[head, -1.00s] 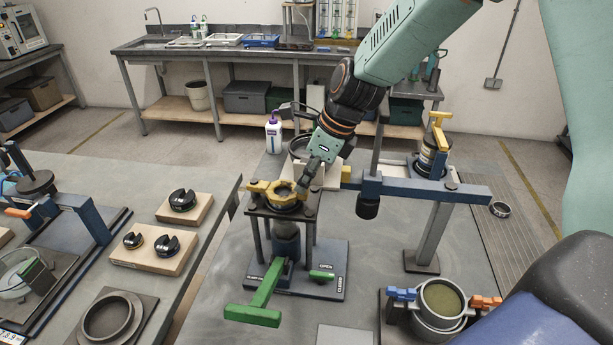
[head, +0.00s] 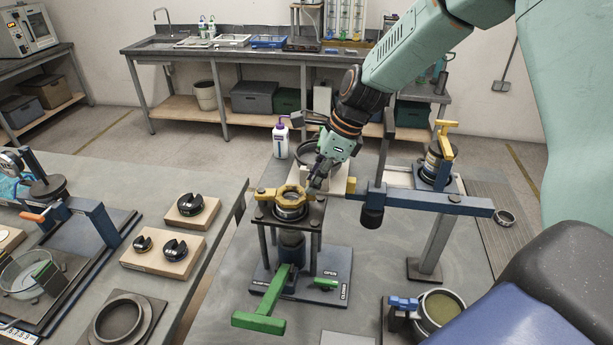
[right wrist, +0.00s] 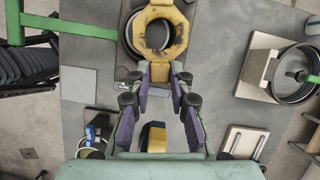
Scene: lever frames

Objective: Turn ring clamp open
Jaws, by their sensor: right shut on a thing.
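The ring clamp (head: 292,192) is a yellow ring with tabs, seated on top of a dark post stand in the head view. It also shows at the top of the right wrist view (right wrist: 175,40). My right gripper (head: 317,184) reaches down to the ring's right side. In the right wrist view its fingertips (right wrist: 161,78) are closed on the ring's yellow tab (right wrist: 160,71). The fingers partly hide that tab in the head view. A green T-shaped handle (head: 260,321) sticks out low at the stand's front. My left gripper is out of view.
The stand's base plate (head: 300,290) carries OPEN and CLOSED labels beside a short green tab (head: 326,283). A blue beam (head: 440,203) runs right just behind the clamp. A pot (head: 440,308) stands front right. Wooden blocks (head: 160,257) lie on the left table.

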